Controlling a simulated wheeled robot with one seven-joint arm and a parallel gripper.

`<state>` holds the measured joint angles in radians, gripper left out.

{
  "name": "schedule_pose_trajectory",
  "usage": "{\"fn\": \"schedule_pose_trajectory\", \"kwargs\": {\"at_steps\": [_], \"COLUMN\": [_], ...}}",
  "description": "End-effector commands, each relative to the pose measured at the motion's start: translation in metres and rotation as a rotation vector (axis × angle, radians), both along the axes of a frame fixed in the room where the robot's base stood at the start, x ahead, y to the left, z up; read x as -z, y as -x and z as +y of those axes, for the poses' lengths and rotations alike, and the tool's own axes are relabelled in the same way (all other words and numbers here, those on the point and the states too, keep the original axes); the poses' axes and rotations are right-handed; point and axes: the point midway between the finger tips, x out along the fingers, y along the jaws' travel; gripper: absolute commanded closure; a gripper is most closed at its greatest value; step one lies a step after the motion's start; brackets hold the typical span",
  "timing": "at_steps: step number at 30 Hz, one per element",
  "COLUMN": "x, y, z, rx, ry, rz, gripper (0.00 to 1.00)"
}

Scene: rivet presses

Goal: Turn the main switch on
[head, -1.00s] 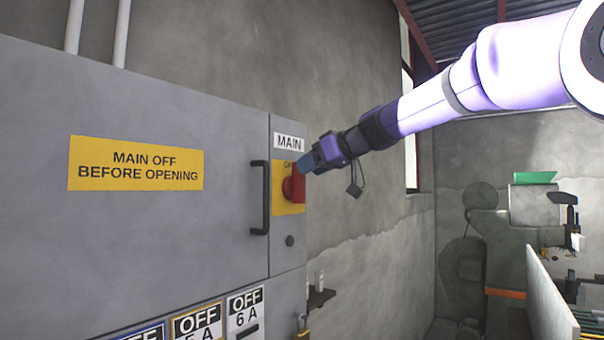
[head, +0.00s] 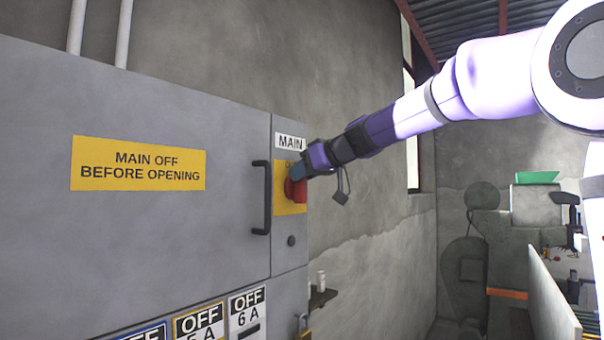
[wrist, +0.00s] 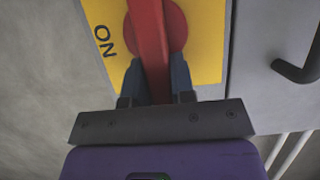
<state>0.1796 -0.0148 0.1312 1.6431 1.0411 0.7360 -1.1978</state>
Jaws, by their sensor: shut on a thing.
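The main switch is a red knob with a bar-shaped grip on a yellow plate (head: 281,207). The red knob (head: 295,190) is on the right part of the grey cabinet, under a white MAIN label (head: 290,142). My gripper (head: 298,172) is at the knob in the head view and hides its upper part. In the wrist view the red bar (wrist: 148,25) runs between the two dark fingers of my gripper (wrist: 155,78), which are shut on it. The letters ON show on the plate, left of the knob in the wrist view. The bar's far end is out of frame.
A black door handle (head: 261,197) stands out just left of the switch. The grey cabinet (head: 130,245) carries a yellow warning sign (head: 138,164) and several OFF tags (head: 247,305) below. A small shelf (head: 322,297) is on the wall to the right.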

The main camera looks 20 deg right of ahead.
Motion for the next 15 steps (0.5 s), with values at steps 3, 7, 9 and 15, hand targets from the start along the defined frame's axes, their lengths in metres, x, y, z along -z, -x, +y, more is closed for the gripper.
{"fn": "schedule_pose_trajectory", "kwargs": {"at_steps": [3,7,9,15], "x": [0.0003,0.0005,0.001,0.0019], "y": [-0.0004,-0.0015,-0.0023,-0.0054], "z": [-0.0004,-0.0014,-0.0023,-0.0069], "rx": [0.001,0.0,-0.001,0.0], "ry": [-0.009,-0.038,-0.064,-0.176], "rz": [0.007,0.027,0.047,0.13], "gripper": [1.0,1.0,1.0,1.0]}}
